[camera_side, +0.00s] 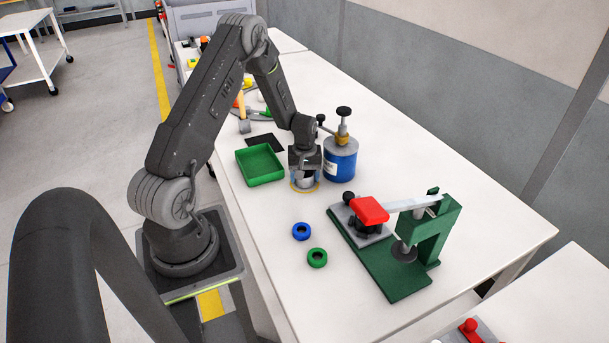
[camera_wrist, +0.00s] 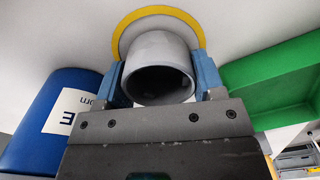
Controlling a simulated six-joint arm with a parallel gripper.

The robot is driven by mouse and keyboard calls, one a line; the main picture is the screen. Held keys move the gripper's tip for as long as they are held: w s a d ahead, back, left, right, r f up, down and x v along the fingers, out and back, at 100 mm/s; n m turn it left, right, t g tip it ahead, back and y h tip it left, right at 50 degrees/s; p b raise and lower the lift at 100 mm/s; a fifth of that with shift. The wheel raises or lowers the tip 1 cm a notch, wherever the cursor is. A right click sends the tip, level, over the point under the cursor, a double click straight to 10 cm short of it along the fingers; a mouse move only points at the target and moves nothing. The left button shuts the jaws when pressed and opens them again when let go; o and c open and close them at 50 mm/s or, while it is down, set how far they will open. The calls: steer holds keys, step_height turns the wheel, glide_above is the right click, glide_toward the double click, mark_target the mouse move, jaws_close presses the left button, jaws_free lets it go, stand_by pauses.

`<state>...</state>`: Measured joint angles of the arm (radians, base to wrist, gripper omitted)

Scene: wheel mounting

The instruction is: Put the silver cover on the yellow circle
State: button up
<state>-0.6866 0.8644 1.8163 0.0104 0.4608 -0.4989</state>
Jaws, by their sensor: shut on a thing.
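My gripper (camera_side: 304,172) points down at the table and is shut on the silver cover (camera_wrist: 160,62). In the wrist view the cover is a grey, hollow cylinder between the two blue fingers. The yellow circle (camera_wrist: 199,31) is a ring on the white table, and it shows around the far side of the cover. In the side view the yellow circle (camera_side: 305,189) lies directly below my gripper, with the cover (camera_side: 304,180) over it. I cannot tell whether the cover touches the table. The near part of the ring is hidden in the wrist view.
A blue canister (camera_side: 341,163) stands close on the right of my gripper, and a green tray (camera_side: 260,165) close on the left. Blue (camera_side: 301,231) and green (camera_side: 317,258) wheels lie in front. A green press (camera_side: 395,245) with a red handle stands front right.

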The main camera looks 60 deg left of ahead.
steer(key=shift+f, duration=0.15)
steer(key=o, duration=1)
step_height(320, 180, up, 12)
steer(key=d+r+m+t, duration=0.1)
steer(key=d+r+m, duration=0.2)
steer(key=d+r, duration=0.65)
steer(key=s+d+r+m+t, duration=0.1)
steer(key=s+d+r+m, duration=0.2)
steer(key=s+d+r, duration=0.1)
steer(key=s+d+r+m+t, duration=0.2)
steer(key=s+d+r+m, duration=0.2)
steer(key=s+d, duration=0.2)
steer(key=s+d+r+m+t, duration=0.1)
steer(key=s+d+r+m, duration=0.2)
steer(key=s+d, duration=0.3)
steer(key=shift+d+r+t, duration=0.15)
steer(key=shift+d+r, duration=0.1)
steer(key=shift+d, duration=0.5)
steer(key=shift+d+r+t, duration=0.15)
steer(key=shift+d+r, duration=0.1)
steer(key=shift+d, duration=0.45)
